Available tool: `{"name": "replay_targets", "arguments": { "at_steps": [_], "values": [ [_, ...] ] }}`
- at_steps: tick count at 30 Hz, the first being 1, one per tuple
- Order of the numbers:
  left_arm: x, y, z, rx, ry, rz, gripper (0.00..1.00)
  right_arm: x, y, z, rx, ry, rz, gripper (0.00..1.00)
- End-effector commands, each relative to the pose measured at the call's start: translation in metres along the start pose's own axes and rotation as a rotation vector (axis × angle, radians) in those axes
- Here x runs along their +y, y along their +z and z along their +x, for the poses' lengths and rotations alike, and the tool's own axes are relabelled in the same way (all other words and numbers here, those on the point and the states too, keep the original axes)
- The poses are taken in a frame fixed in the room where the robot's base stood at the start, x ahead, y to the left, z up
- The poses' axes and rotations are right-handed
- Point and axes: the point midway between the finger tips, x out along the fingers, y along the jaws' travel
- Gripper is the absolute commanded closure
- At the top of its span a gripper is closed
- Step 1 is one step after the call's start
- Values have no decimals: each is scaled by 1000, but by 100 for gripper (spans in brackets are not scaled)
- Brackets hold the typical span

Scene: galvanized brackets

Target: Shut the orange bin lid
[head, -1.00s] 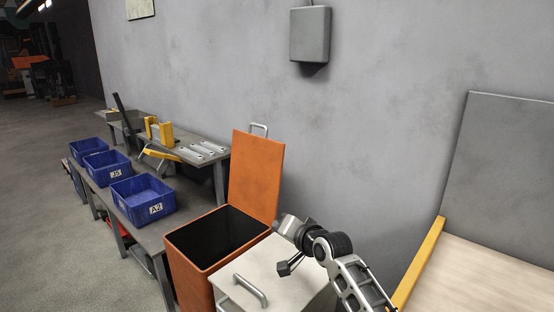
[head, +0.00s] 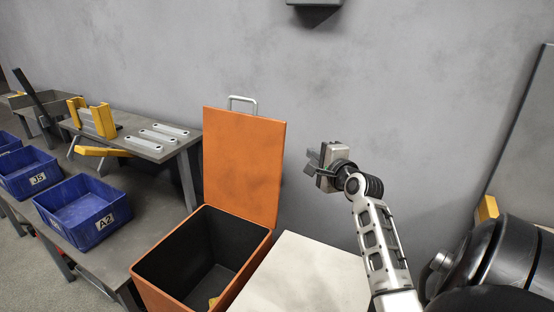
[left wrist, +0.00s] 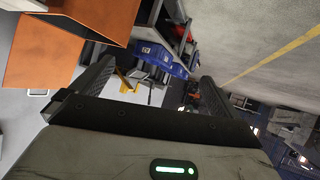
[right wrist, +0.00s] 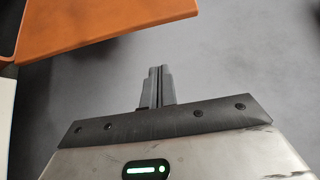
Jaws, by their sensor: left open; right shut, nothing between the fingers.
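The orange bin (head: 160,283) stands open at the lower middle of the head view, with a dark inside and a small yellow thing at the bottom. Its orange lid (head: 243,165) stands upright at the back by the wall, with a metal handle (head: 243,99) on its top edge. My right gripper (head: 312,163) is shut and empty, to the right of the lid and apart from it. In the right wrist view its fingers (right wrist: 157,85) are together below the lid (right wrist: 100,22). My left gripper (left wrist: 150,85) is open and empty; it is outside the head view.
A white-topped bin (head: 310,275) stands close on the right of the orange bin. A grey bench with blue crates (head: 85,212) and a higher shelf with metal brackets (head: 165,137) are on the left. The grey wall (head: 390,70) is behind.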

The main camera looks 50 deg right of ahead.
Motion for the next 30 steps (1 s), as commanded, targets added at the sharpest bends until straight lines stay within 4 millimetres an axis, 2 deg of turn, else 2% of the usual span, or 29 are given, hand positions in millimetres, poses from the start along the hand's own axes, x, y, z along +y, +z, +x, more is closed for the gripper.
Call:
{"name": "replay_targets", "arguments": {
  "at_steps": [1,5,11,24,28,30],
  "values": [
    [0,7,4,6,3,-5,0,12,-2,1,1,-1,-1,100],
    [0,9,6,20,9,-13,0,22,-3,2,1,-1,-1,100],
    [1,7,6,28,12,-17,0,23,-3,12,0,-3,-1,100],
    [1,13,10,38,13,-10,0,24,-3,88,0,-1,-1,100],
    [1,14,10,43,14,-8,0,23,-4,105,0,-1,-1,100],
    [1,8,7,42,14,-8,0,22,6,97,-3,0,-1,100]
  ]
}}
